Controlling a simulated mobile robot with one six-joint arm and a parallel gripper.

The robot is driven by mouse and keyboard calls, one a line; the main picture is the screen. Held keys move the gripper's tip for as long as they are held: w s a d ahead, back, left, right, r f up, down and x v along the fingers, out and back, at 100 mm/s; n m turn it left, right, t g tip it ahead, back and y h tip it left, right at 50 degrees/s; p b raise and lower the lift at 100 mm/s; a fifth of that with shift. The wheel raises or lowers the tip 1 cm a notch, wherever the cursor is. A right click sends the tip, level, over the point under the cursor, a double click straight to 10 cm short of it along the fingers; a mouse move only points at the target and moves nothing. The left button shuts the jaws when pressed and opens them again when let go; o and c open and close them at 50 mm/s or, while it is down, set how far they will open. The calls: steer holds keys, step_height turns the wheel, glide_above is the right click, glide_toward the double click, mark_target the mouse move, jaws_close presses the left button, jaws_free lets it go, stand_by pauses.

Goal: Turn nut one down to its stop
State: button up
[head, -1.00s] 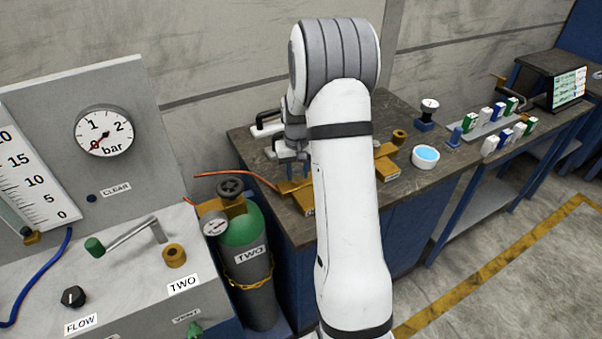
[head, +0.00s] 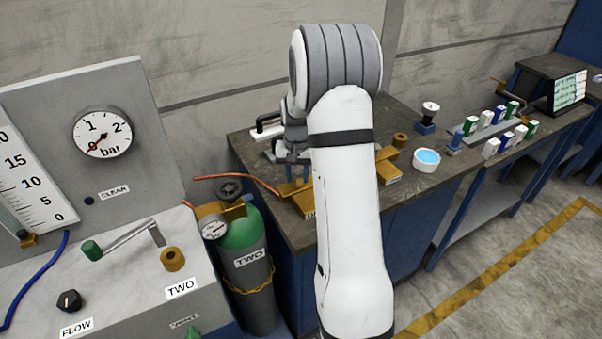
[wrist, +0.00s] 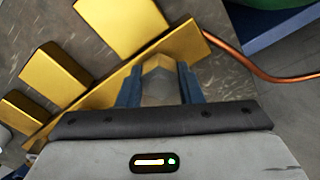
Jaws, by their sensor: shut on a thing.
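In the wrist view my gripper (wrist: 160,88) is shut on a nut (wrist: 158,78), with one blue finger on each side of it. The nut's top looks brassy and its nearer face grey. It sits against a long yellow-brass bar (wrist: 100,100), close to where a copper tube (wrist: 245,68) meets the brass. In the head view my gripper (head: 287,175) points down at the brass fixture on the dark bench, and my arm hides most of the fixture. I cannot read a number on the nut.
Brass blocks (wrist: 55,72) stand beside the bar. In the head view a green gas cylinder (head: 245,238) stands left of the bench (head: 405,110). A white dish with blue liquid (head: 427,160) and a small dial gauge (head: 428,110) stand to the right. A gauge panel (head: 60,130) is at far left.

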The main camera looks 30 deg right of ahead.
mark_target(297, 174)
steer(key=o, duration=1)
steer(key=shift+w, duration=0.1)
steer(key=shift+r, duration=0.15)
step_height(297, 174, up, 7)
steer(key=shift+r+b, duration=0.2)
steer(key=shift+b, duration=0.2)
steer(key=shift+r, duration=0.1)
